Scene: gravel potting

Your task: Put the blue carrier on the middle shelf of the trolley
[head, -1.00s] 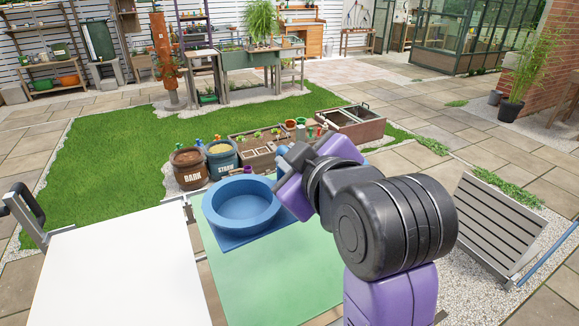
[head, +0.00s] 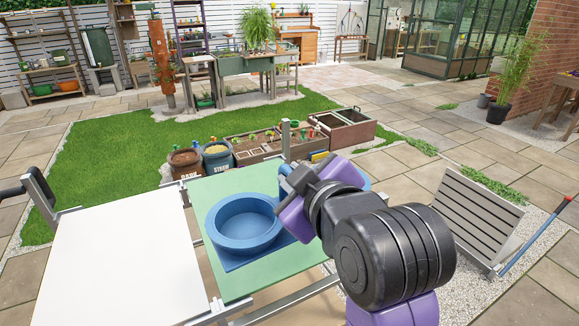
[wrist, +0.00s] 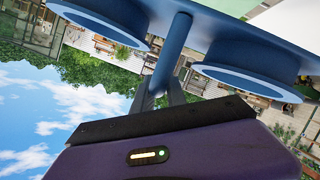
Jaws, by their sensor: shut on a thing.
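The blue carrier (head: 224,259) has a flat base, two round holders and an upright post (wrist: 174,52). One round holder (head: 243,225) shows clearly in the head view, and the other is mostly hidden behind my gripper. My gripper (head: 290,187) is shut on the post, which runs into the jaws in the wrist view. The trolley has a white panel (head: 110,260) at left and a green panel (head: 215,190) at right. The carrier appears over the green panel; I cannot tell whether it touches it. Which shelf the green panel is cannot be told.
A black trolley handle (head: 12,192) sits at far left and a metal post (head: 285,140) rises at the green panel's far edge. Bark (head: 185,163) and straw (head: 217,160) tubs stand beyond.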

